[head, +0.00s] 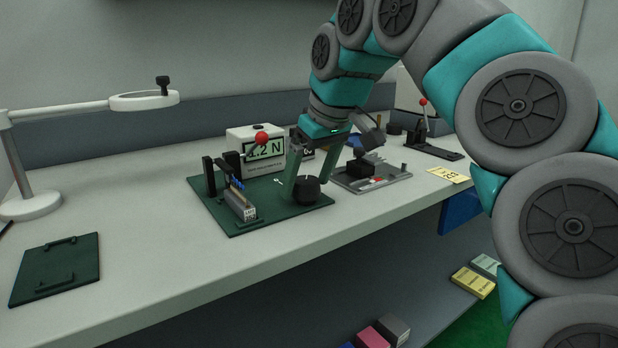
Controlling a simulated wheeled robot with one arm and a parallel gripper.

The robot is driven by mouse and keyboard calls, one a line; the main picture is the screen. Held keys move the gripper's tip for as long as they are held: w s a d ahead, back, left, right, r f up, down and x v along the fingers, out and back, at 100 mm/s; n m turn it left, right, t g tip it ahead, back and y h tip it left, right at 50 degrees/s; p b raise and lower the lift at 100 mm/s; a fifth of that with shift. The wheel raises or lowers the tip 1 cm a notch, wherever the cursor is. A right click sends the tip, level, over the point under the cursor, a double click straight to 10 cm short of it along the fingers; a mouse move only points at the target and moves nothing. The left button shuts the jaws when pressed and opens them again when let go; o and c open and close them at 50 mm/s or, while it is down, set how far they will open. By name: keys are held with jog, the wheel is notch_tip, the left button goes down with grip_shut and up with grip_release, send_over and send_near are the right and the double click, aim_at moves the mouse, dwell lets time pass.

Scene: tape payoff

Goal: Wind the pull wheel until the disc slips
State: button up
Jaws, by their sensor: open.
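A black round wheel (306,192), which looks like the pull wheel, stands at the right front of a dark green base plate (232,222). My gripper (309,178) points down over it, open, with one green finger on each side of the wheel. I cannot tell whether the fingers touch it. On the same plate, a small block with a pale label (241,205) sits beside black uprights. A white display box (254,134) behind shows a reading ending in ".2 N". I cannot make out a disc.
A grey tray with a black block (361,169) lies close to the right of my gripper. A red-knobbed lever stand (422,124) is farther right, near a yellow note (448,175). A lamp-like stand (30,205) and green plate (56,268) are left. The bench between is clear.

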jog(key=c, duration=1.4)
jog(key=shift+o, duration=0.2)
jog(key=shift+f+m+t+h+b, duration=0.15)
jog(key=shift+m+t+h+b, duration=0.15)
jog(key=shift+m+b, duration=0.8)
jog(key=shift+a+r+m+h+b, duration=0.15)
jog(key=shift+m+h+b, duration=0.3)
jog(key=shift+m, duration=0.75)
jog(key=o, duration=1.4)
jog(key=shift+c, duration=0.2)
jog(key=shift+r, duration=0.1)
jog(key=p+v, duration=0.3)
jog(key=v, duration=0.4)
jog(key=shift+s+r, duration=0.2)
jog(key=shift+s, duration=0.05)
